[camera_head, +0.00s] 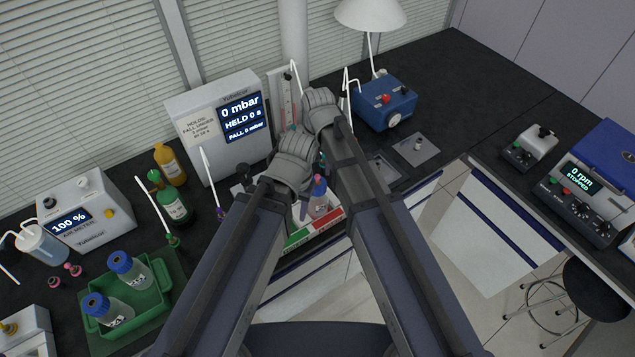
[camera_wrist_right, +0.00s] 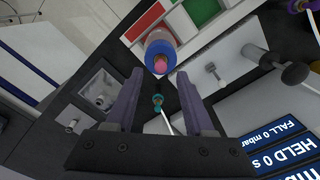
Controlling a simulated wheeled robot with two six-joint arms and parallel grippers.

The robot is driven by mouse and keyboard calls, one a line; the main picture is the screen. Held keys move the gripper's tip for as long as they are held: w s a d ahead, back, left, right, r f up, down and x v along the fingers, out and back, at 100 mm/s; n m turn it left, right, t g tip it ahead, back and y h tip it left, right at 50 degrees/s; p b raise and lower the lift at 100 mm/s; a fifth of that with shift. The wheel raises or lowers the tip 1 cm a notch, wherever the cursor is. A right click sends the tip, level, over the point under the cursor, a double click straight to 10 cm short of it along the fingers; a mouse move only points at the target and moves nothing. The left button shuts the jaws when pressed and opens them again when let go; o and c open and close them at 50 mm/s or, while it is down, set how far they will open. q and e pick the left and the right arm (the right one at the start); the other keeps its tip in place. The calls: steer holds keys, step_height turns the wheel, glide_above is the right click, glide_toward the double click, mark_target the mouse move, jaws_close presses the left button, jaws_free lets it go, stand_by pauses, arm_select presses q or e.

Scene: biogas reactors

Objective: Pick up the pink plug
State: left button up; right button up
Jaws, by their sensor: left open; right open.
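A pink plug (camera_wrist_right: 161,64) sits in the top of a bottle with a blue collar (camera_wrist_right: 160,46) in the right wrist view. In the head view the bottle's pink top (camera_head: 320,180) shows between my arms, by the red, white and green tray. My right gripper (camera_wrist_right: 161,82) is open, its fingers either side of the view, with the plug just past the fingertips and apart from them. In the head view my right gripper (camera_head: 320,110) is the upper one, its fingers hidden. My left gripper (camera_head: 290,170) is lower, beside the bottle, fingers mostly hidden.
Two small pink pieces (camera_head: 73,269) stand at far left near a green rack (camera_head: 160,295) with blue-capped bottles. A teal-tipped tube (camera_wrist_right: 158,99) shows between my right fingers. The pressure display box (camera_head: 218,122) stands behind my left arm. A blue box (camera_head: 385,103) stands further right.

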mark_target(318, 175)
step_height(318, 175, down, 5)
steer(key=b, duration=0.4)
steer(key=shift+r, duration=0.25)
jaws_close()
